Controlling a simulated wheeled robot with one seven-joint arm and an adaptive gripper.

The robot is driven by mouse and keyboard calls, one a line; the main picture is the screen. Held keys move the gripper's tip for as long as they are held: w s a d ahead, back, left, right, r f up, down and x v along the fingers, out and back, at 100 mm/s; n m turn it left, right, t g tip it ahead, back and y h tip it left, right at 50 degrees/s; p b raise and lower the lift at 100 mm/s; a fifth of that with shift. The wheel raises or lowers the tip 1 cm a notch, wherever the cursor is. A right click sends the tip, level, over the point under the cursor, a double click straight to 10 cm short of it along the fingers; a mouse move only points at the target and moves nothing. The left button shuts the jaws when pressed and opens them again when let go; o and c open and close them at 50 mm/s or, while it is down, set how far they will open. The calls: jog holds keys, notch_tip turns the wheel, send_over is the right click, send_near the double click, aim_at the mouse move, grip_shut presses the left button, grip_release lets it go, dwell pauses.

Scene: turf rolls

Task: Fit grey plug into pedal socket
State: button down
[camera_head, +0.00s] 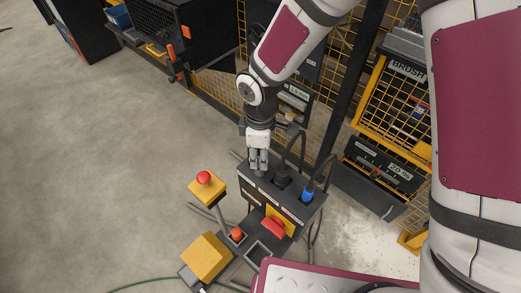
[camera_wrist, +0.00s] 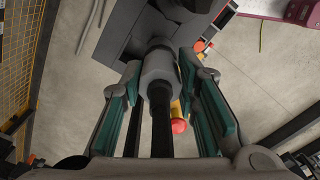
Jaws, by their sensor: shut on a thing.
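My gripper (camera_head: 258,160) is at the left end of the dark socket box (camera_head: 297,209), with its fingertips close above the top face. In the wrist view the fingers (camera_wrist: 160,78) are on both sides of the grey plug (camera_wrist: 157,66), a grey cylinder with a black cable running back toward the wrist. The plug's front end points at the dark box. Whether it is inside a socket or just in front of it I cannot tell. A black plug (camera_head: 282,182) and a blue plug (camera_head: 307,194) stand in the box to the right, with cables rising. The labels are too small to read.
A red emergency button on a yellow box (camera_head: 205,184) stands left of the socket box. A yellow pedal (camera_head: 207,258) and a red switch (camera_head: 272,227) are in front. Yellow mesh and a brush unit (camera_head: 400,75) are behind. The concrete floor at left is clear.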

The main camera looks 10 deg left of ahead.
jog(key=shift+w+a+f+b, duration=0.3)
jog(key=shift+w+f+b, duration=0.35)
jog(key=shift+w+f, duration=0.25)
jog(key=shift+w+a+f+b, duration=0.3)
jog(key=shift+w+f+b, duration=0.35)
jog(key=shift+f, duration=0.35)
jog(key=shift+f, duration=0.2)
jog(key=c, duration=1.2)
grip_release()
jog(key=shift+r, duration=0.1)
notch_tip(320, 180, up, 12)
jog(key=shift+r+b, duration=0.15)
jog(key=shift+b, duration=0.25)
